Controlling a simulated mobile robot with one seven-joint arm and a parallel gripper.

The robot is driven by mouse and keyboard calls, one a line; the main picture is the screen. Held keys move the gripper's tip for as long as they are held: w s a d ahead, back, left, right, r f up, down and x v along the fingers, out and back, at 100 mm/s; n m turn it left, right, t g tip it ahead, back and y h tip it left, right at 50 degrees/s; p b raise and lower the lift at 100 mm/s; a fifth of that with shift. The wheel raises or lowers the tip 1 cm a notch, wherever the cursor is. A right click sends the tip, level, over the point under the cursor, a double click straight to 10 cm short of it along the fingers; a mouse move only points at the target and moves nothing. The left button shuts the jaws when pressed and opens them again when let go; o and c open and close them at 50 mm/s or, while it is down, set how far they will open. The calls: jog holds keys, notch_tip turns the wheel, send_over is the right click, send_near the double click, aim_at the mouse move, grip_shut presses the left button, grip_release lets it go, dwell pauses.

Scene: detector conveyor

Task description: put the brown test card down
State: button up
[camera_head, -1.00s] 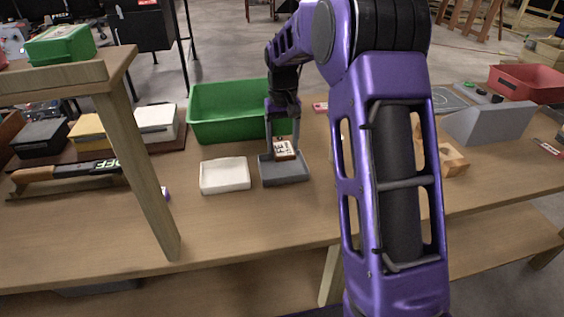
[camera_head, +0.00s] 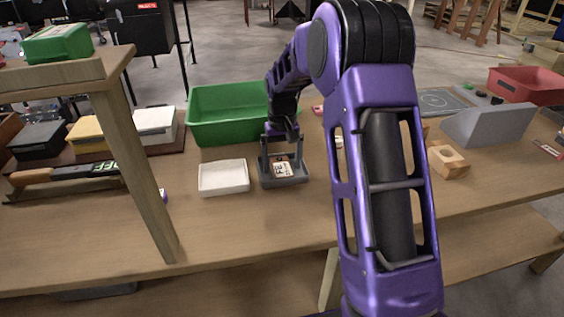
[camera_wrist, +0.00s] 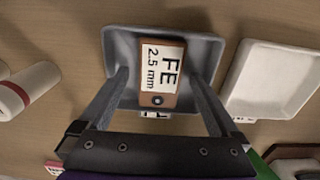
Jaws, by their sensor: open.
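The brown test card (camera_wrist: 160,97) has a white label reading "FE 2.5 mm". It lies in the grey tray (camera_wrist: 205,45); in the head view the card (camera_head: 283,169) shows inside the same grey tray (camera_head: 296,182). My gripper (camera_head: 282,162) is over the tray with its fingers down. In the wrist view my gripper (camera_wrist: 160,80) is open, one finger on each side of the card, with a gap on both sides.
A white tray (camera_head: 223,178) stands just left of the grey tray. A green bin (camera_head: 226,114) is behind. A wooden block (camera_head: 448,162) and a grey wedge-shaped box (camera_head: 488,125) are to the right. A shelf post (camera_head: 143,175) stands at left front.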

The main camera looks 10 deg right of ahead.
aim_at(282, 167)
notch_tip(282, 167, up, 12)
jog(key=p, duration=0.1)
jog(key=shift+p, duration=0.4)
